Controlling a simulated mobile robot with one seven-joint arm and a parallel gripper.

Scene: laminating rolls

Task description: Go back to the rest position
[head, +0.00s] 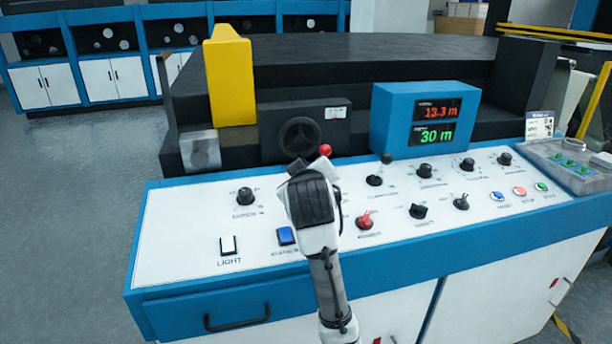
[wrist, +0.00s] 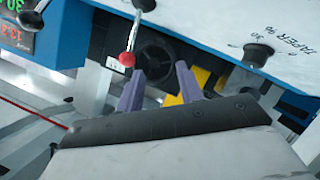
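My gripper (head: 308,166) is above the white control panel (head: 190,232) in the head view, left of the panel's middle. In the wrist view, the two purple fingers of my gripper (wrist: 159,70) stand apart with nothing between them. A lever with a red ball knob (head: 325,150) shows just past the fingers. In the wrist view, the red knob (wrist: 127,59) is beside the left fingertip; I cannot tell whether they touch. My wrist hides part of the panel.
The panel carries several black knobs, a red switch (head: 366,219), a blue button (head: 286,235) and a white light switch (head: 228,245). A blue display box (head: 391,118) and a yellow block (head: 230,80) stand behind it. Grey floor (head: 70,190) is clear at left.

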